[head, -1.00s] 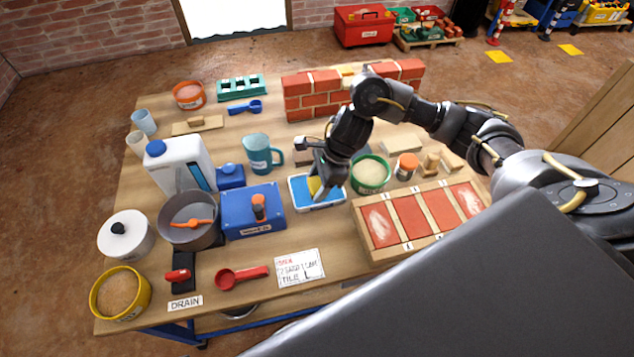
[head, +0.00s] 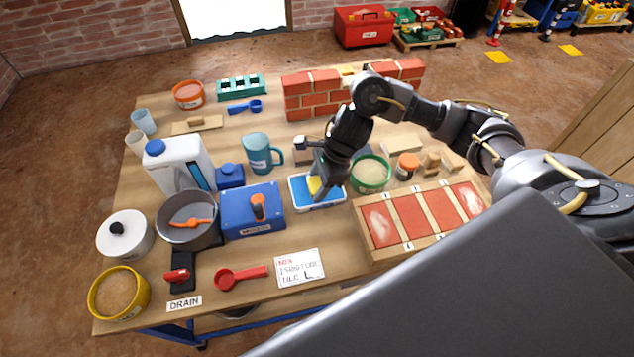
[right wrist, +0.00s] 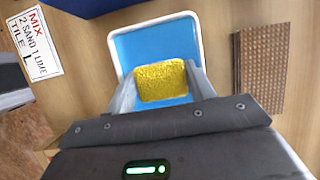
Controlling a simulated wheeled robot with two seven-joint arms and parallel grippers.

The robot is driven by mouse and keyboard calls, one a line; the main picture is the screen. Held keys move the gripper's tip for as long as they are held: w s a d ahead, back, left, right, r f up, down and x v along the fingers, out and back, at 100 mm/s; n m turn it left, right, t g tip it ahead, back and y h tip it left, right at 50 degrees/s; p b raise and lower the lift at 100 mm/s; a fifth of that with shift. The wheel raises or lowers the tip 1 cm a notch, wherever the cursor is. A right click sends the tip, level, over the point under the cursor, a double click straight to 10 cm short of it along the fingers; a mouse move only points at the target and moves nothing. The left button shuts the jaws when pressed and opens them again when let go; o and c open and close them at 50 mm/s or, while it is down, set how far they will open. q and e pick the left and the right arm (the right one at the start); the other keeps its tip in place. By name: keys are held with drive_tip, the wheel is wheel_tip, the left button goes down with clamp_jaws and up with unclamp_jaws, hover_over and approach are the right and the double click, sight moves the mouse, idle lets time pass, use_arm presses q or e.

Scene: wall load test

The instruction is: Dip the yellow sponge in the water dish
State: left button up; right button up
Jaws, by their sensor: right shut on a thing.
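The yellow sponge (head: 315,185) is between the fingers of my right gripper (head: 321,190), which is shut on it. The right wrist view shows the sponge (right wrist: 162,81) gripped on both sides by the fingers (right wrist: 160,88). The water dish (head: 301,195) is a white-rimmed tray with blue water. The sponge is over the dish, inside its outline. I cannot tell how deep it sits in the water. In the right wrist view the dish (right wrist: 128,47) surrounds the sponge. My left gripper is not in view.
A blue box (head: 240,222) stands left of the dish. A green bowl (head: 370,174) stands close on its right. A teal jug (head: 258,153) is behind left, and a brick wall (head: 310,97) is behind. A tray of red tiles (head: 411,216) lies front right.

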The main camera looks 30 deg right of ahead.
sight(317, 184)
drive_tip(key=shift+s, duration=0.1)
idle(0.5)
drive_tip(key=shift+r+p, duration=2.6)
drive_tip(key=shift+r, duration=0.85)
